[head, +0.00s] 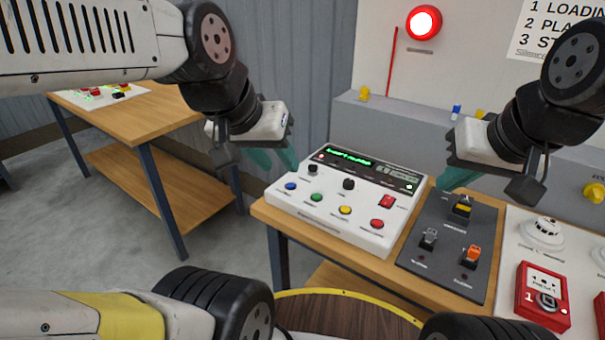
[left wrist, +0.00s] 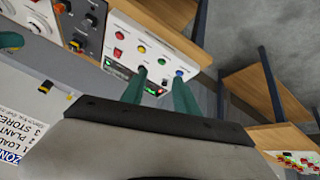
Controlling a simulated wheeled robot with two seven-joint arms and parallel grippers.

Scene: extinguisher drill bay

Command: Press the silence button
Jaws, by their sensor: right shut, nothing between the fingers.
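A white control panel (head: 330,228) stands on the wooden bench, with a lit green display. Its front row has a blue button (head: 291,186), a green button (head: 316,197), a yellow button (head: 345,209) and a red button (head: 377,224). The button labels are too small to read, so I cannot tell which is the silence button. My left gripper (head: 279,167) is open and empty above the panel's back left; its separated teal fingers also show in the left wrist view (left wrist: 161,70). My right gripper (head: 441,187) is shut and empty, above the dark switch plate.
The dark switch plate (head: 450,259) with several switches lies right of the panel. Further right are a white detector (head: 541,233) and a red call point (head: 543,296). A red beacon (head: 424,22) glows on the wall. Another wooden table (head: 135,108) stands at the left.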

